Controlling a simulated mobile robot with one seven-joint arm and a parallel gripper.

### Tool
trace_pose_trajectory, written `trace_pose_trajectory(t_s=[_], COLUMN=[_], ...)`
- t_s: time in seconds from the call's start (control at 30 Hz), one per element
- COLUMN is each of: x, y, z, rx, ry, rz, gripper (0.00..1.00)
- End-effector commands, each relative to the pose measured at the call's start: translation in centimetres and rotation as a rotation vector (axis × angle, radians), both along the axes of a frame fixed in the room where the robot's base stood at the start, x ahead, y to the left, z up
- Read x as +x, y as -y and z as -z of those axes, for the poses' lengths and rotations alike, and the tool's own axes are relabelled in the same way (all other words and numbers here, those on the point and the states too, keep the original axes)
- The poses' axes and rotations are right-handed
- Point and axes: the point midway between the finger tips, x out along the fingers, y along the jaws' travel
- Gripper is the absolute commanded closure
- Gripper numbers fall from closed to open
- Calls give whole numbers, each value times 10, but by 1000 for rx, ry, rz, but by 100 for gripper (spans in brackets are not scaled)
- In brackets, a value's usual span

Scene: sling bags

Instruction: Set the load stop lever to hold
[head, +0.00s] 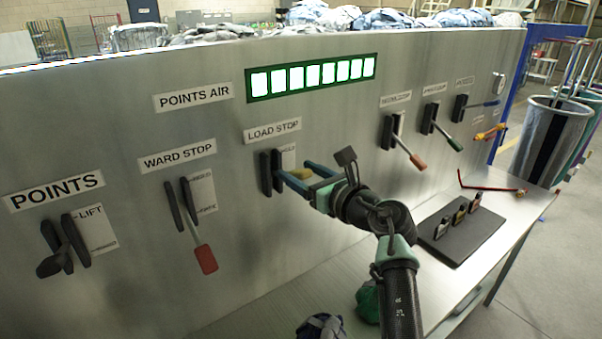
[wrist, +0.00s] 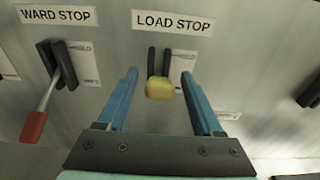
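The load stop lever has a yellow knob (wrist: 160,88) and sits in a dark slotted bracket (head: 266,172) below the LOAD STOP label (head: 272,130). The lever sticks out toward me from its slot; its knob also shows in the head view (head: 301,174). A small white plate with lettering (wrist: 184,68) is beside the bracket on its right, but its words are too small to read. My gripper (wrist: 158,92) is open, with its blue fingers on either side of the knob. Gaps show between the knob and both fingers in the wrist view.
The ward stop lever (head: 204,252) with a red handle hangs to the left, and the points lever (head: 58,252) is further left. More levers with red (head: 417,161) and green (head: 455,144) handles are to the right. A bench (head: 290,280) with padlocks on a dark board (head: 455,242) runs below the panel.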

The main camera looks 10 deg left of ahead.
Motion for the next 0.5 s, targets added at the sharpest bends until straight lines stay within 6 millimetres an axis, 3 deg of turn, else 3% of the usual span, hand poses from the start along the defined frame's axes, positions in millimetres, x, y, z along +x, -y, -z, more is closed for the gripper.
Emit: trace_pose_trajectory(t_s=[0.27,0.5], x=[-2,-20], y=[2,21], z=[2,1], rx=[-1,-2], ry=[-1,2], rz=[0,2], gripper=[32,32])
